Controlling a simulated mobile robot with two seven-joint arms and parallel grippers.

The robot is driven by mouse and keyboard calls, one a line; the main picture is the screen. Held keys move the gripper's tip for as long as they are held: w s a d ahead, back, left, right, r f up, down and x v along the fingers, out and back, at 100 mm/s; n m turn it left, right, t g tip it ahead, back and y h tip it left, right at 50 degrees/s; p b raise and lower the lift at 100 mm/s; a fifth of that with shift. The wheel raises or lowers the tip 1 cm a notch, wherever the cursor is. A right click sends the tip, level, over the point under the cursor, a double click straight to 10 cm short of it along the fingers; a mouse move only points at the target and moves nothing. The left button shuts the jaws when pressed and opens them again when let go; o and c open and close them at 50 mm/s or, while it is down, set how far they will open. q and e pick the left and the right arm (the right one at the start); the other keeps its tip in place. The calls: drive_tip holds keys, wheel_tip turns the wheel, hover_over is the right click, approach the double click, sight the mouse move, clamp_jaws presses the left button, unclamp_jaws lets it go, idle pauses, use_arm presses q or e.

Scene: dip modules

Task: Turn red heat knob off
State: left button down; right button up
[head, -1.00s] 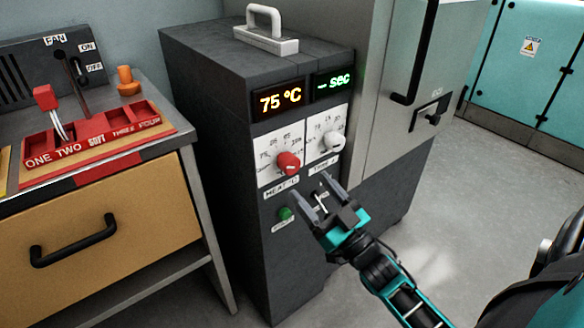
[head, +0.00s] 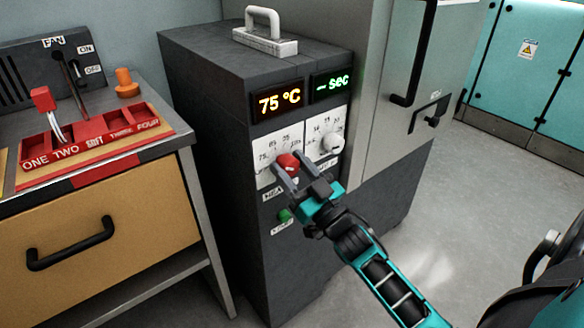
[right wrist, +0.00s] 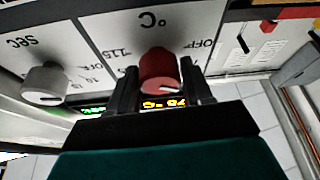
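The red heat knob (head: 287,162) sits on a white dial plate on the front of a dark grey machine. The display (head: 279,100) above it reads 75 °C. My right gripper (head: 285,172) is at the knob with its fingers apart. In the right wrist view the red knob (right wrist: 160,72) shows between the two fingertips (right wrist: 160,88), one finger on each side. I cannot tell whether the fingers touch it. My left gripper is not in view.
A white knob (head: 331,143) is just right of the red one, under a green "sec" display (head: 332,83). A green button (head: 284,215) is below. A red rack (head: 95,142) stands on the bench at left. The floor at right is clear.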

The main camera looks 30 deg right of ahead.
drive_tip(key=c, duration=0.7)
drive_tip(key=shift+o, duration=0.2)
drive_tip(key=shift+n, duration=0.3)
drive_tip(key=n+y+p, duration=0.1)
drive_tip(key=n, duration=0.1)
drive_tip(key=n+y+p, duration=0.1)
drive_tip(key=n, duration=0.2)
drive_tip(key=shift+r+g+y, duration=0.1)
drive_tip(key=shift+g+y, duration=0.2)
drive_tip(key=shift+g, duration=0.1)
drive_tip(key=n+g+y+p, duration=0.1)
drive_tip(key=n, duration=0.2)
drive_tip(key=shift+n+y, duration=0.3)
drive_tip(key=shift+n, duration=0.1)
drive_tip(key=shift+n+g+y+p, duration=0.3)
drive_tip(key=shift+n+p, duration=0.15)
drive_tip(key=shift+n, duration=0.35)
drive_tip(key=o, duration=1.1)
drive_tip(key=shift+c, duration=0.2)
